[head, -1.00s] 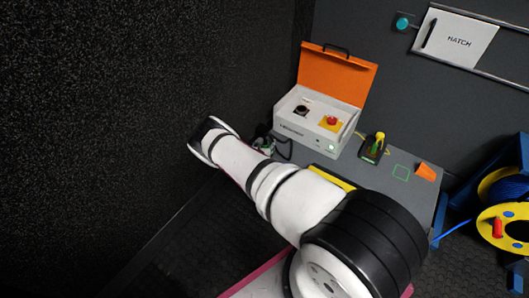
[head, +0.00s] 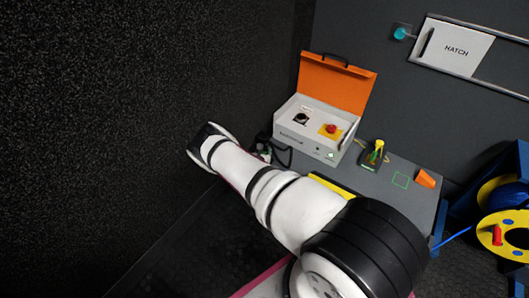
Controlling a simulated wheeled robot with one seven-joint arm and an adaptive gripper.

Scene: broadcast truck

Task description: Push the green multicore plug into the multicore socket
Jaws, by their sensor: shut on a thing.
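My arm crosses the head view from the lower right to the left, and its white and black links cover the area in front of the bench. I cannot make out my gripper or its fingertips. A small dark and pale thing (head: 264,147) shows just behind the arm, left of the case, with a black cable loop beside it; I cannot tell what it is. A green and yellow upright piece (head: 377,150) stands in a black holder on the bench, right of the case. I cannot tell whether it is the multicore plug. I cannot make out the multicore socket.
An open case (head: 307,143) with an orange lid and a red button stands on the grey bench (head: 417,207). An orange piece (head: 425,178) lies right of a green square outline. A cable reel (head: 505,228) stands at the right. A dark wall is at the left.

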